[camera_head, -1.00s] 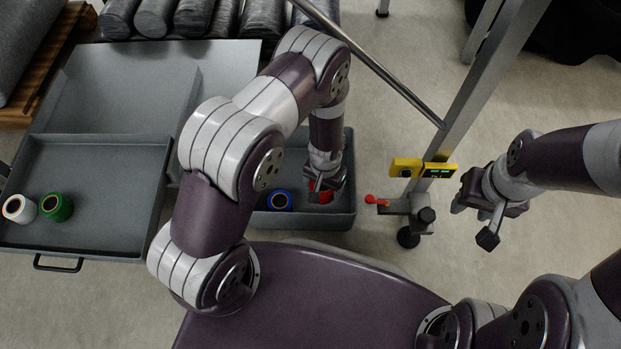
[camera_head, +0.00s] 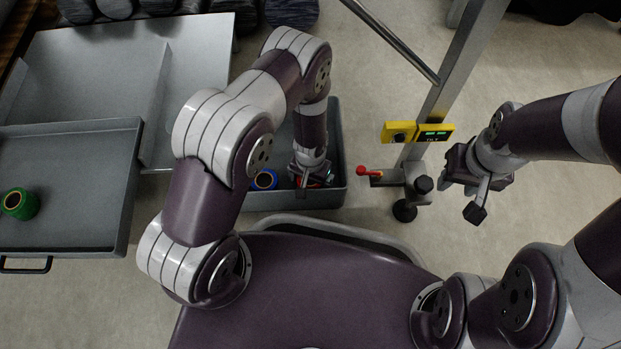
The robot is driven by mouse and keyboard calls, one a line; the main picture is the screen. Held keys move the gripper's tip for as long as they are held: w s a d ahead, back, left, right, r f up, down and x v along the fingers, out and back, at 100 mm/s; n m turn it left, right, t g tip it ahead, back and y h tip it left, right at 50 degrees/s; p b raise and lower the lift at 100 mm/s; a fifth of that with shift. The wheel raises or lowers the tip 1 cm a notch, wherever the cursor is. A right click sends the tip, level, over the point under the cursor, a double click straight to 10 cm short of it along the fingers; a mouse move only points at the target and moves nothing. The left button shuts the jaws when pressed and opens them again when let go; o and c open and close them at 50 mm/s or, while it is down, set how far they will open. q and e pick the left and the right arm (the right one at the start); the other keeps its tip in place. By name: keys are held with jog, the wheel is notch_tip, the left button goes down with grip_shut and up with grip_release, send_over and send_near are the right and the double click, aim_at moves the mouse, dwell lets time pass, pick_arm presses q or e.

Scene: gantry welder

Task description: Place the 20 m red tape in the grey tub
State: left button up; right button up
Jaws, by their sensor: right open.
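The grey tub (camera_head: 342,150) stands on the floor in front of my base, partly hidden by my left arm. My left gripper (camera_head: 315,181) points down inside it, at its right side. A little of the red tape (camera_head: 314,185) shows at the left gripper's fingers, low in the tub. The fingers cover most of it, and I cannot tell whether they grip it. A blue tape roll (camera_head: 264,179) lies in the tub to the left of the gripper. My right gripper (camera_head: 461,199) is open and empty, beyond the stand on the right.
A grey drawer tray (camera_head: 85,190) at the left holds a green tape roll (camera_head: 20,203). A metal post (camera_head: 452,80) with a yellow control box (camera_head: 418,132) and a red-knobbed lever (camera_head: 363,171) stands right of the tub.

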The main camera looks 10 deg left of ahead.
pick_arm(q)
jog(key=shift+r, duration=0.15)
notch_tip(320, 180, up, 22)
jog(key=w+a+p, duration=0.1)
jog(key=a+p, duration=0.1)
jog(key=p, duration=0.6)
jog(key=s+a+r+n, duration=0.1)
jog(key=s+a+r, duration=0.2)
jog(key=r, duration=0.5)
jog(key=s+a+r+n+t, duration=0.1)
jog(key=s+a+r, duration=0.2)
jog(key=s+r, duration=0.3)
notch_tip(320, 180, up, 2)
jog(key=shift+r, duration=0.1)
